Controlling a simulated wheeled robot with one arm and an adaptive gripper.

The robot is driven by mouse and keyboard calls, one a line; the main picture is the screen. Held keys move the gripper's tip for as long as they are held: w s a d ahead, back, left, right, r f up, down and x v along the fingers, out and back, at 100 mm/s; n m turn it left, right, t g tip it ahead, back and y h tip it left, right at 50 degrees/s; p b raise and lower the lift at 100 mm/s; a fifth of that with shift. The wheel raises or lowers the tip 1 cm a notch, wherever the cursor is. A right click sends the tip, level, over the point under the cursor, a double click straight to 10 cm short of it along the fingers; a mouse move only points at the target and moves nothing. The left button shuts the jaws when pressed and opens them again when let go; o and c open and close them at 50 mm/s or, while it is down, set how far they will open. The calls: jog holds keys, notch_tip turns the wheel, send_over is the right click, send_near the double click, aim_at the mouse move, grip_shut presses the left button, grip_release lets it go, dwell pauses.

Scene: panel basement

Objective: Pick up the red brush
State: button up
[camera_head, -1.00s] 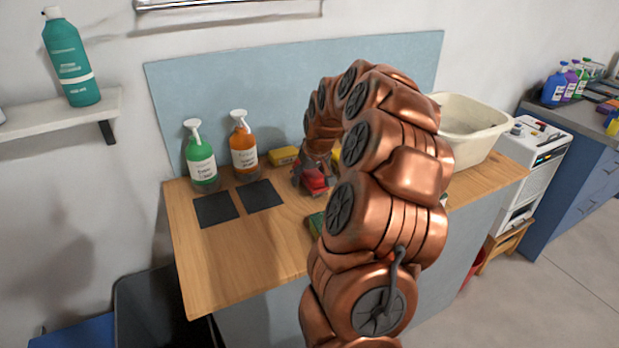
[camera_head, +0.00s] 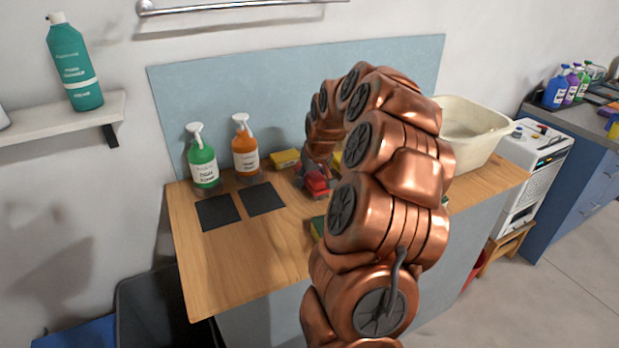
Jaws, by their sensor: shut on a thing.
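The red brush (camera_head: 317,182) is on or just above the wooden tabletop (camera_head: 255,240), left of my arm. My gripper (camera_head: 314,178) points down from the far end of the arm and is shut on the brush. The brush's underside and any gap to the tabletop are too small to make out. Part of the gripper and wrist is hidden by my arm.
Green (camera_head: 203,165) and orange (camera_head: 244,150) spray bottles stand behind two dark mats (camera_head: 217,212). A yellow sponge (camera_head: 285,158) lies near the back panel (camera_head: 235,90). A cream basin (camera_head: 478,125) stands at the right. The table's front left is clear.

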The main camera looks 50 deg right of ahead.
notch_tip(320, 180, up, 10)
jog(key=shift+r+b, duration=0.1)
jog(key=shift+b, duration=0.9)
